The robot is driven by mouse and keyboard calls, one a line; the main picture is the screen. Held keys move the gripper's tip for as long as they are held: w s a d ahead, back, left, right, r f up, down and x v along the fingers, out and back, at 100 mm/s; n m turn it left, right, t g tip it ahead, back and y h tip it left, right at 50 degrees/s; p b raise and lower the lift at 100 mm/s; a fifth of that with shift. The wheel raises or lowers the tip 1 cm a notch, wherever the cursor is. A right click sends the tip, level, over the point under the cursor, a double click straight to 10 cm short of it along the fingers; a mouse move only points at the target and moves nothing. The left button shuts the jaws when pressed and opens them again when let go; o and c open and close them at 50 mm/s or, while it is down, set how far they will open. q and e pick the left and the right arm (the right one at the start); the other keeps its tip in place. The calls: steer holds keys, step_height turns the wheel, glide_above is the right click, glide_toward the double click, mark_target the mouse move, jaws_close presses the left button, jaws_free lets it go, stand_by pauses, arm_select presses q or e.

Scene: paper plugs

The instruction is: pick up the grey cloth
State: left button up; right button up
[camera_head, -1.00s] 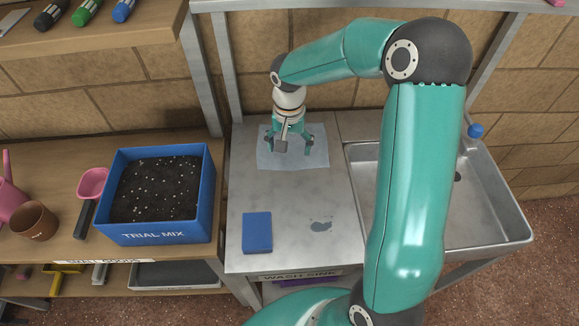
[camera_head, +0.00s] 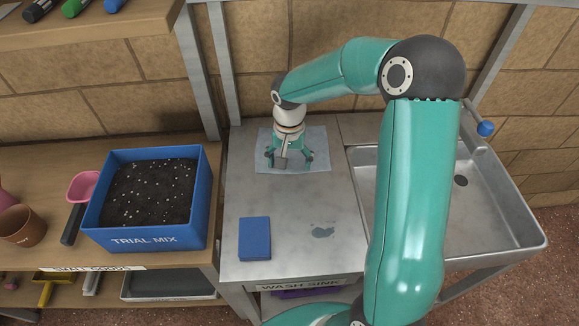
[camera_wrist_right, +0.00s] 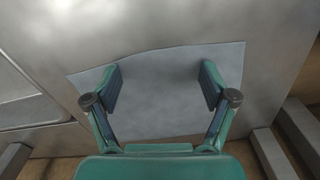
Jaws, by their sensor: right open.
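The grey cloth (camera_head: 318,148) lies flat on the metal bench top at the back, near the brick wall. It also shows in the right wrist view (camera_wrist_right: 160,95), spread under my fingers. My right gripper (camera_head: 290,163) is over the cloth and points down at it. In the right wrist view its two fingers (camera_wrist_right: 163,85) are wide apart with cloth between them and nothing gripped. I cannot tell whether the fingertips touch the cloth. My left gripper is not in view.
A blue block (camera_head: 254,238) and a small wet patch (camera_head: 323,231) are on the bench top (camera_head: 285,205). A sink basin (camera_head: 490,215) is at the right. A blue soil box (camera_head: 150,240) and a pink scoop (camera_head: 82,187) stand on the wooden bench at left.

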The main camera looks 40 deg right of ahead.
steer(key=shift+f+b, duration=0.3)
steer(key=shift+f, duration=0.15)
steer(key=shift+r, duration=0.1)
steer(key=c, duration=0.4)
steer(key=shift+s+a, duration=0.1)
steer(key=shift+s, duration=0.1)
steer(key=c, duration=1)
steer(key=r+p, duration=0.4)
steer(key=r, duration=0.1)
steer(key=r+p, duration=0.4)
steer(key=r, duration=0.2)
steer(key=shift+w+r, duration=0.2)
steer(key=shift+r, duration=0.1)
jaws_close()
steer(key=shift+r, duration=0.2)
